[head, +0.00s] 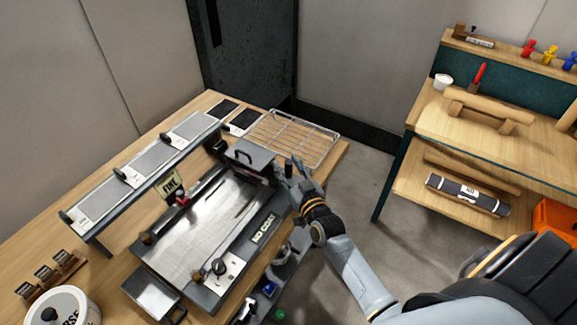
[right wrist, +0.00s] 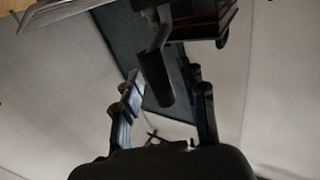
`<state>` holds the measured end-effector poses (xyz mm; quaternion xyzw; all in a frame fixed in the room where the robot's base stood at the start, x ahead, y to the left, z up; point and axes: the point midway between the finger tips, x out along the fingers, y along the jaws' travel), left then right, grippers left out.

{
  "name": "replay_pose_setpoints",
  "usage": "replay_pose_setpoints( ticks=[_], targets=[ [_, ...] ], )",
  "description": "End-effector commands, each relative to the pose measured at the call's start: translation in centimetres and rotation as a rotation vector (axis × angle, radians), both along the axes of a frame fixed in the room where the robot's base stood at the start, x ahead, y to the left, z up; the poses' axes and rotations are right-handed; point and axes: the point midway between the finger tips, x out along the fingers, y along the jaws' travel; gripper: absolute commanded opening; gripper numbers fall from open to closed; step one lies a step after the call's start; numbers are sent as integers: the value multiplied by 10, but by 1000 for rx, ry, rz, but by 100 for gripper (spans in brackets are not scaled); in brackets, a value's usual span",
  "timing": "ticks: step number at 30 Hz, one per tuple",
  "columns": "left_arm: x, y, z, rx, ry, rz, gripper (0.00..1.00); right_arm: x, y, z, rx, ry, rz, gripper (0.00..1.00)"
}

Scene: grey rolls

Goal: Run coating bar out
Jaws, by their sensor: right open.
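A flat coating machine (head: 205,235) with a pale metal bed stands on the wooden table. A dark block with a top handle (head: 252,160) sits across its far end; I cannot tell for sure that this is the coating bar. My right gripper (head: 293,170) is at the right end of this block. It is open. In the right wrist view, a dark bent handle (right wrist: 155,78) reaches down between the open fingers (right wrist: 165,105); whether they touch it is unclear. My left gripper is not in view.
A wire rack (head: 295,137) lies behind the block. A raised shelf with grey panels (head: 145,160) runs along the left. A round white pot (head: 68,308) stands at the front left. A wooden bench (head: 485,135) with rolls is at the right, across open floor.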

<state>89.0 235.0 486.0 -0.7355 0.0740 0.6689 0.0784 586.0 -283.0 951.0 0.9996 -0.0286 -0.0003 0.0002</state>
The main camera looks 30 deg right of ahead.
Motion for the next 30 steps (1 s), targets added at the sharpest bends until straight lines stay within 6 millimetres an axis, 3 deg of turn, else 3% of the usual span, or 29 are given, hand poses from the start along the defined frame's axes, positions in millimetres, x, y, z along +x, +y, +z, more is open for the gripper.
replay_pose_setpoints(
  ticks=[5, 12, 22, 30],
  targets=[
    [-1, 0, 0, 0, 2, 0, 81, 0, 0, 0, 0, 0, 0, 42],
    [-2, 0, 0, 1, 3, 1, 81, 0, 0, 0, 0, 0, 0, 0],
    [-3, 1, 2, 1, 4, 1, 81, -2, 3, 0, 1, 1, 0, 0],
    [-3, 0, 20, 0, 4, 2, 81, -23, 37, 1, 6, 6, 0, 0]
  ],
)
